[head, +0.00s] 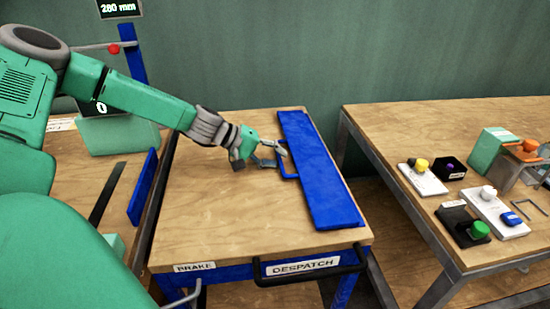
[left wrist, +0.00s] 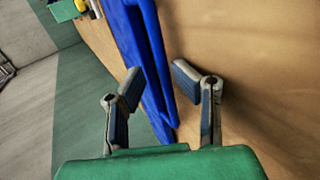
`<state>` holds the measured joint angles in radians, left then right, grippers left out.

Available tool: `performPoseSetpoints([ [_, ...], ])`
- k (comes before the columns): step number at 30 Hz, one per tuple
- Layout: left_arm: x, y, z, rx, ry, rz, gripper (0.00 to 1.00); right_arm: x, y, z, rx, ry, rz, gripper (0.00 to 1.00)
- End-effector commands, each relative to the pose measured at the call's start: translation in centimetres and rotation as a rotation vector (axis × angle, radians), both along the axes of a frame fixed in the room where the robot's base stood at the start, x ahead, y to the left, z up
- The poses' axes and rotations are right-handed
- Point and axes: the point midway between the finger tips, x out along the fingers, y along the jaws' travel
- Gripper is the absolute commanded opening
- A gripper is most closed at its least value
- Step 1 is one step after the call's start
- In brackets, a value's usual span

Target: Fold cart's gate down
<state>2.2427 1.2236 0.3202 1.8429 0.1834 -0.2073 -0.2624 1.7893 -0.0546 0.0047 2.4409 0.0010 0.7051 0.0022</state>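The cart (head: 215,217) has a wooden top and a blue frame, with labels reading BRAKE and DESPATCH on its front. Its gate is a long blue panel (head: 318,178) along the right side of the top. I cannot tell its exact tilt. A blue bar handle (head: 284,165) sticks out from the panel's left side. My left gripper (head: 276,157) is at this handle, above the cart top. In the left wrist view my left gripper (left wrist: 158,88) is open, with the blue handle bar (left wrist: 151,45) running between or just beyond its fingertips. My right gripper is not in view.
A black bar (head: 312,266) runs along the cart's front. On the right, a wooden table (head: 400,125) carries a green press (head: 496,150) and several button boxes; a gap separates it from the cart. Left of the cart stands a blue upright plate (head: 143,187).

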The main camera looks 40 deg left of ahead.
Motion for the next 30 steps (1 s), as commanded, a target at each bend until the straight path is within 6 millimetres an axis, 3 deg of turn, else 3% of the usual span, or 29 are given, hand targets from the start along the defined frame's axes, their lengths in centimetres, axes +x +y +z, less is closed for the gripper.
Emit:
performPoseSetpoints([
  [10, -0.3, 0.6, 0.0, 0.0, 0.0, 0.002, 0.31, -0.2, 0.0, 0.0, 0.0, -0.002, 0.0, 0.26],
  [30, -3.3, 2.9, 3.1, 0.0, -0.003, 0.001, 0.31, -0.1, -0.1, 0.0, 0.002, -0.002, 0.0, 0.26],
])
